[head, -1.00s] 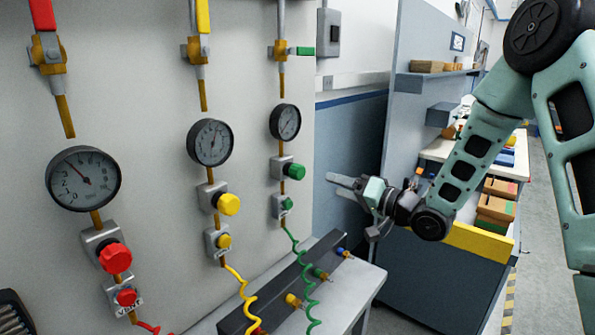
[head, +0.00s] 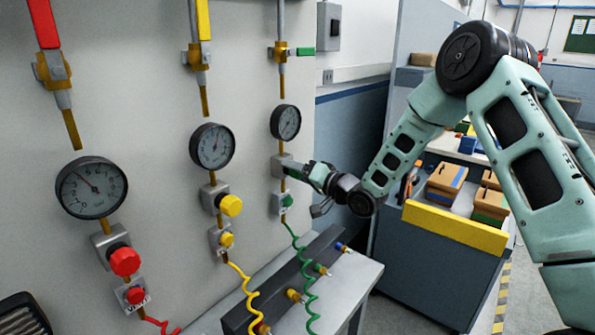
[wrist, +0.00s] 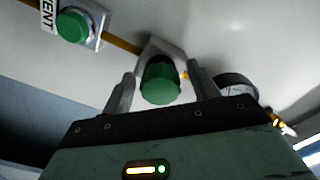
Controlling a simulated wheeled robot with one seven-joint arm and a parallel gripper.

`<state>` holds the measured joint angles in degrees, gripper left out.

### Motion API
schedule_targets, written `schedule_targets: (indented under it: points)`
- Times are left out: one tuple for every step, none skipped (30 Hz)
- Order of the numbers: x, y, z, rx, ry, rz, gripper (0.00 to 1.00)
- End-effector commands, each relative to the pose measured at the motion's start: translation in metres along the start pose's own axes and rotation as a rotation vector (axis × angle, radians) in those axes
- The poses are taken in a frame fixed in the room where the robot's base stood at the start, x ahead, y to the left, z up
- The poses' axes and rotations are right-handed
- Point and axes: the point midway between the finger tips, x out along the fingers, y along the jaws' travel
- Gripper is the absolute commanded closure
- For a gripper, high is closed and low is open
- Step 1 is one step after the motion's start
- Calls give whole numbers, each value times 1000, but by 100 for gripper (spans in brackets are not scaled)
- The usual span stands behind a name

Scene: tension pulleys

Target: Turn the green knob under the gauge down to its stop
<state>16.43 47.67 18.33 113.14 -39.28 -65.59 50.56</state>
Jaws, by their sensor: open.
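The green knob (wrist: 160,82) sits on its grey metal block, below the green line's gauge (head: 286,122). In the wrist view the knob is between the two open fingers of my gripper (wrist: 160,88), with a gap visible on each side. In the head view my gripper (head: 300,172) is at the knob and hides most of it. The gauge's dial is small and its reading cannot be told. It also shows partly in the wrist view (wrist: 236,86), behind a finger.
A smaller green vent knob (head: 287,201) is just below. A green valve handle (head: 306,51) is above. The yellow knob (head: 231,205) and red knob (head: 125,261) are to the left. A coiled green hose (head: 308,275) hangs to a bench rail (head: 290,280).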

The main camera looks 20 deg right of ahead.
Motion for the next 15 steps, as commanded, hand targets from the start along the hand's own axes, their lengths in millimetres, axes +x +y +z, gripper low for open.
schedule_targets:
  points:
    - [0, 0, 0, 0, 0, 0, 40]
    - [0, 0, 0, 0, 0, 0, 40]
    - [0, 0, 0, 0, 0, 0, 40]
    - [0, 0, 0, 0, 0, 0, 48]
    - [0, 0, 0, 0, 0, 0, 57]
    - [0, 0, 0, 0, 0, 0, 68]
    - [0, 0, 0, 0, 0, 0, 76]
    - [0, 0, 0, 0, 0, 0, 84]
    - [0, 0, 0, 0, 0, 0, 85]
    - [0, 0, 0, 0, 0, 0, 85]
    - [0, 0, 0, 0, 0, 0, 85]
    - [0, 0, 0, -1, 0, 0, 85]
    - [0, 0, 0, -2, 0, 0, 85]
    - [0, 0, 0, -5, 0, 0, 85]
    - [0, 1, 1, -9, 0, 0, 85]
